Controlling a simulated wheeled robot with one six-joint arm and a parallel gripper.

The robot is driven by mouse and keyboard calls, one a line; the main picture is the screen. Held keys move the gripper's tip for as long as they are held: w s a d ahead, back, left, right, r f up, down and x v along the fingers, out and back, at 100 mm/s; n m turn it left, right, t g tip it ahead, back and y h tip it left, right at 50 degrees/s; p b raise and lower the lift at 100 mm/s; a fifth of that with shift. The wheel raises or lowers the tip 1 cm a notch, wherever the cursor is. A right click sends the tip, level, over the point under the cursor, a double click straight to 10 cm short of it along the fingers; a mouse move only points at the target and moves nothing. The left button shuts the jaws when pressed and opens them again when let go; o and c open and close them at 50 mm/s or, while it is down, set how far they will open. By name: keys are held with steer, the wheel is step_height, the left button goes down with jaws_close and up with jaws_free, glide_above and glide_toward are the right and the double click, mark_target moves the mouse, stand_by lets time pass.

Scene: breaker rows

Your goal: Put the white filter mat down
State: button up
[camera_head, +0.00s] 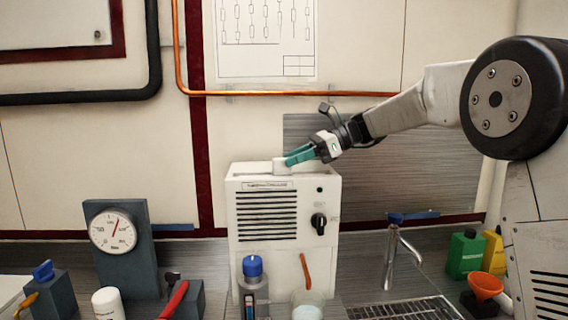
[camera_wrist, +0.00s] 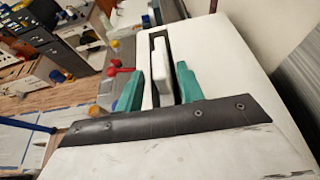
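The white filter mat (camera_wrist: 161,58) is a small white slab standing upright in a dark slot in the top of the white ventilated housing (camera_wrist: 215,45). In the head view, the mat (camera_head: 281,166) shows as a small white piece on top of the housing (camera_head: 320,250). My gripper (camera_head: 290,158) reaches in from the right, just above the housing top. In the wrist view, its teal fingers (camera_wrist: 160,74) stand apart on either side of the slot and mat. A dark gap shows between the right finger and the mat. The mat's lower part is hidden in the slot.
A pressure gauge on a dark stand (camera_head: 118,240) is left of the housing. A blue-capped bottle (camera_head: 253,285) and a glass (camera_head: 307,305) stand before it. A tap (camera_head: 393,250), a green canister (camera_head: 466,255) and an orange funnel (camera_head: 486,286) are to the right.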

steer(key=v, duration=0.8)
steer(key=shift+d+r, duration=0.15)
steer(key=shift+d, duration=0.1)
steer(key=s+f+n+h, duration=0.3)
steer(key=s+n+h, duration=0.1)
steer(key=s, duration=0.8)
steer(key=s+f+n+h, duration=0.3)
steer(key=s+n, duration=0.1)
steer(key=s, duration=0.7)
steer(key=s+d+f+n+h, duration=0.3)
steer(key=s+d+f+n, duration=0.1)
steer(key=s, duration=0.6)
steer(key=s+d+f+n+t+h, duration=0.1)
steer(key=s+d+f+n+h, duration=0.2)
steer(key=s+f, duration=0.6)
steer(key=s+d+n, duration=0.1)
steer(key=d+n, duration=0.1)
steer(key=n, duration=0.1)
steer(key=shift+s+f+h, duration=0.15)
steer(key=shift+f+h, duration=0.15)
steer(key=shift+d, duration=0.15)
steer(key=shift+c, duration=0.2)
